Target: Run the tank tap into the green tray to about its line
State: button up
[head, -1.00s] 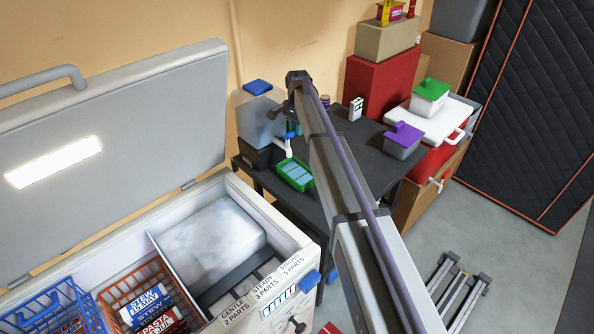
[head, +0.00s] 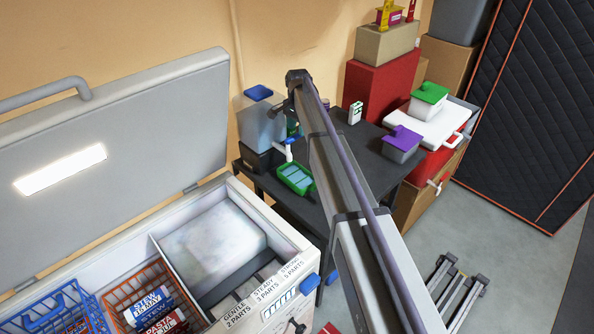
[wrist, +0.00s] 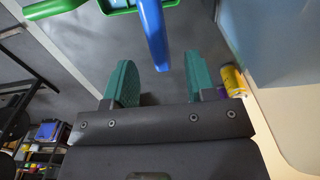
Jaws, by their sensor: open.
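The tank (head: 262,125) is a translucent bluish box with a blue lid, at the back left of the dark table in the head view. Its white tap (head: 288,153) points toward the green tray (head: 308,189), which lies below with pale blue inside; I cannot tell its water level or line. In the wrist view the tray's green rim (wrist: 122,7) shows at the top. My gripper (wrist: 160,62) is open, with teal fingers. The blue tap lever (wrist: 152,28) reaches down, its end appearing between the fingertips with gaps on both sides. My arm partly hides the gripper in the head view.
An open white chest freezer (head: 180,225) with baskets stands front left. A purple-lidded tub (head: 402,145) and a white carton (head: 355,113) are on the table, right of my arm. A yellow can (wrist: 233,80) stands near the right finger in the wrist view.

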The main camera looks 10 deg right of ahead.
notch_tip(320, 180, up, 5)
jog(key=p, duration=0.3)
jog(key=shift+f+p, duration=0.2)
jog(key=shift+p, duration=0.2)
jog(key=shift+f, duration=0.1)
jog(key=shift+n, duration=0.6)
jog(key=s+n, duration=1)
jog(key=s, duration=3.1)
